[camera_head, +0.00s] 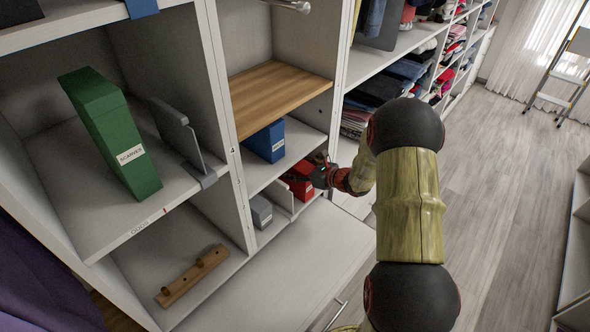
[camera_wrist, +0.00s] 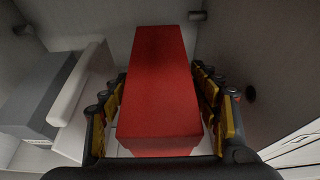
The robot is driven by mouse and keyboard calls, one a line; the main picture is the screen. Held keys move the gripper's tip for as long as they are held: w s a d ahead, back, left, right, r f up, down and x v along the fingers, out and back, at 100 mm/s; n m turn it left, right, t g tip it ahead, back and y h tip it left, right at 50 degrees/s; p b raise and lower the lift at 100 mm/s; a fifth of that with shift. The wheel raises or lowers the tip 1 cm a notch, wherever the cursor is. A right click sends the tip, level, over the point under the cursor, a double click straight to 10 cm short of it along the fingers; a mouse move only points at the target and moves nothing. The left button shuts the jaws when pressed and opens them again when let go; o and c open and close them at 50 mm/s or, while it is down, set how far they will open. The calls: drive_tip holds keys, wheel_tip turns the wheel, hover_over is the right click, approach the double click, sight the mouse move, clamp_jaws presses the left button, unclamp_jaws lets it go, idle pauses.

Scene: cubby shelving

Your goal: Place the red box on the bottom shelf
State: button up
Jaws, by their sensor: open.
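The red box (camera_head: 298,186) stands on the bottom shelf (camera_head: 268,234) of the middle column, at its right side. It fills the middle of the wrist view (camera_wrist: 160,90). My gripper (camera_head: 322,174) is at the front of that cubby. In the wrist view its fingers (camera_wrist: 162,112) are open, one on each side of the red box. I cannot tell whether the fingers touch it.
A grey box (camera_head: 261,211) stands left of the red box, with a white divider (camera_head: 280,194) between them. A blue box (camera_head: 267,141) sits one shelf above. A green box (camera_head: 112,134) and a wooden hook rack (camera_head: 193,276) are at left. The right cubby wall is close.

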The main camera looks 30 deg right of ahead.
drive_tip(key=shift+r, duration=0.2)
drive_tip(key=p+v, duration=0.3)
drive_tip(key=v, duration=0.9)
drive_tip(key=shift+p, duration=0.35)
